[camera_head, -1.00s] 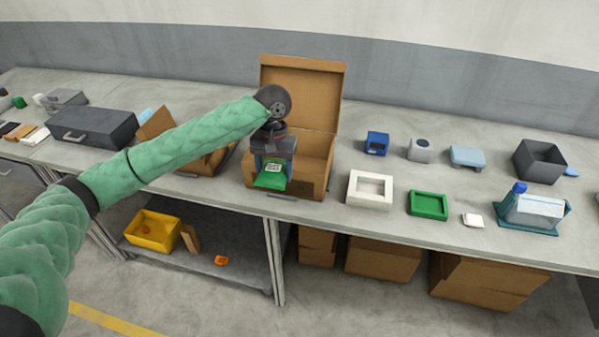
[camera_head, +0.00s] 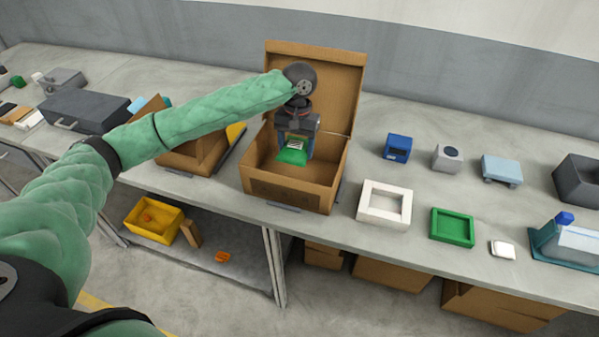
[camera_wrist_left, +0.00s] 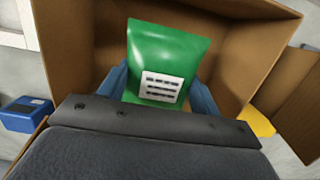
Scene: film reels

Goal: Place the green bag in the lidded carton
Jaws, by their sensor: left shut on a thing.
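The lidded carton (camera_head: 290,193) stands on the bench with its lid (camera_head: 335,85) raised at the back. My left gripper (camera_head: 295,150) is over the carton's opening and shut on the green bag (camera_head: 291,157). In the left wrist view the green bag (camera_wrist_left: 168,58), with a white label, sits between the blue fingers, with the carton's brown walls (camera_wrist_left: 262,50) around it. I cannot tell whether the bag touches the carton floor. My right gripper is not in view.
A smaller open carton (camera_head: 195,155) stands close on the left. A white frame-like tray (camera_head: 384,204) and a green tray (camera_head: 452,226) lie to the right. A blue box (camera_head: 397,148) is behind them. A dark case (camera_head: 88,112) is far left.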

